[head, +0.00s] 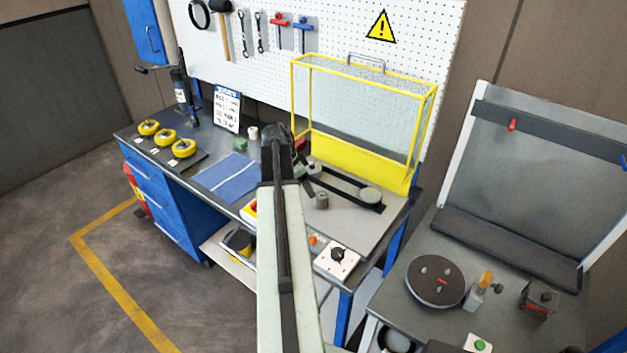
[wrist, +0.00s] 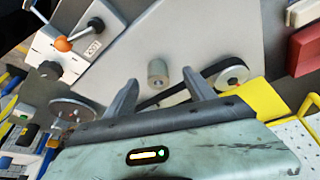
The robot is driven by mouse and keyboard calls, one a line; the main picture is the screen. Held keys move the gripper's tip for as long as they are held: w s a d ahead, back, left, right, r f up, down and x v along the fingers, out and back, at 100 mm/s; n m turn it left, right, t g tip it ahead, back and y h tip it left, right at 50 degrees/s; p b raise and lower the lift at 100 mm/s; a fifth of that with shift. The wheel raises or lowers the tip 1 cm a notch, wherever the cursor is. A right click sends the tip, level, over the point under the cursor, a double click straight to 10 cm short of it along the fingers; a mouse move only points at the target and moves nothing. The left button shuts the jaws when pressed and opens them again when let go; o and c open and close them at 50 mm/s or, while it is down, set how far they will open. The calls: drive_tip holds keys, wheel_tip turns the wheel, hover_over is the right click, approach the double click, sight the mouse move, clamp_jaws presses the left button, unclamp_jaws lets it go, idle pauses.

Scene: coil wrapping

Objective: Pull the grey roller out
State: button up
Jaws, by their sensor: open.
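The grey roller (head: 321,201) is a short cylinder on the light plate of the blue bench, in front of the black belt. In the wrist view the roller (wrist: 157,72) shows just beyond and between the two fingers of my gripper (wrist: 158,91). The gripper is open, with nothing visibly held and a gap to the roller in the picture. The black belt (wrist: 210,75) runs behind the right finger to a round pale pulley (wrist: 232,73). In the head view my arm hides part of the bench, and the fingertips are hard to make out.
A yellow-framed clear guard (head: 362,160) stands behind the belt. A white box with a black knob (head: 337,257) and an orange-knobbed lever (head: 314,239) are at the front edge. A blue mat (head: 229,176) lies left. A second table with a dark disc (head: 435,280) is right.

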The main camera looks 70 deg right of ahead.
sight(320, 194)
drive_tip(key=shift+m, duration=0.5)
drive_tip(key=s+d+f+b, duration=0.1)
drive_tip(key=f+b, duration=0.1)
drive_tip(key=s+d+f+b, duration=0.1)
drive_tip(key=f+b, duration=0.1)
drive_tip(key=s+d+f+b, duration=0.1)
drive_tip(key=s+f+b, duration=0.1)
drive_tip(key=shift+s+d+f+b, duration=0.1)
drive_tip(key=shift+d+f+b, duration=0.1)
drive_tip(key=shift+b, duration=0.2)
drive_tip(key=shift+s+d+f+b, duration=0.15)
drive_tip(key=shift+s+f+b, duration=0.05)
drive_tip(key=shift+f+b, duration=0.15)
drive_tip(key=shift+r, duration=0.1)
drive_tip(key=shift+r, duration=0.1)
clamp_jaws()
